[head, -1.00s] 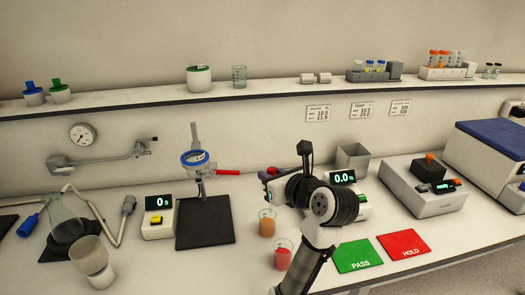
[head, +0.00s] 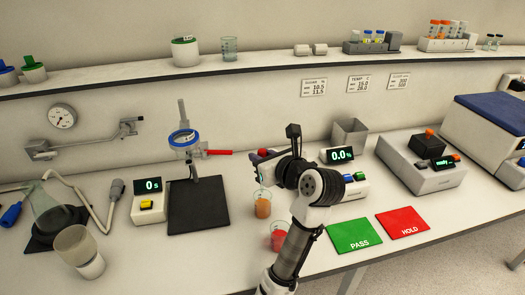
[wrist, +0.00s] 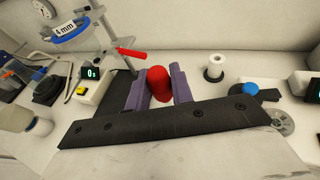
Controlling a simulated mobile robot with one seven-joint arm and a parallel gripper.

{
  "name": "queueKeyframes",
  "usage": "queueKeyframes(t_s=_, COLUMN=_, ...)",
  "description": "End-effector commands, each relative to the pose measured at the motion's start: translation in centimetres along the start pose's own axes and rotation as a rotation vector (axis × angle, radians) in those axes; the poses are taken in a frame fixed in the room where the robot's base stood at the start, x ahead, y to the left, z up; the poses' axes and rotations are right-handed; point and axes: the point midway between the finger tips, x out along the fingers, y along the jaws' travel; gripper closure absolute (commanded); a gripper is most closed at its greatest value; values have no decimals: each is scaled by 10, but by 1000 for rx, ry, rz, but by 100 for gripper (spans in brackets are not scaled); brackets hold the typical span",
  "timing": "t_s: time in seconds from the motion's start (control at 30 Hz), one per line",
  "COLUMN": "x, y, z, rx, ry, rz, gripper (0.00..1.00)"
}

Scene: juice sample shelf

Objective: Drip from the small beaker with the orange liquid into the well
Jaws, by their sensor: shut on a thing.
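My gripper (head: 262,158) is shut on a red bulb (wrist: 160,84), which looks like the top of a dropper. In the wrist view the bulb sits between my two purple fingers. In the head view a thin clear tube hangs below it, over the small beaker with orange liquid (head: 263,207). I cannot tell if its tip is inside the beaker. A beaker with red liquid (head: 278,239) stands in front. A white device (head: 355,189) reading 0.0 % stands right of my gripper, partly hidden by my arm. I cannot make out the well.
A ring stand (head: 185,145) with a red handle and black base pad (head: 200,206) stands left, next to a timer (head: 149,203). Green PASS (head: 355,235) and red HOLD (head: 402,222) mats lie front right. A grey bin (head: 348,133) stands behind the device.

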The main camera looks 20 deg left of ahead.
Motion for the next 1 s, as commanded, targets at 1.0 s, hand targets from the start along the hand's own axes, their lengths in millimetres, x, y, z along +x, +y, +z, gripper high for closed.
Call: queueKeyframes(t_s=1.0, x=21, y=0, z=-66, rx=-1, ry=-1, rz=-1, gripper=85)
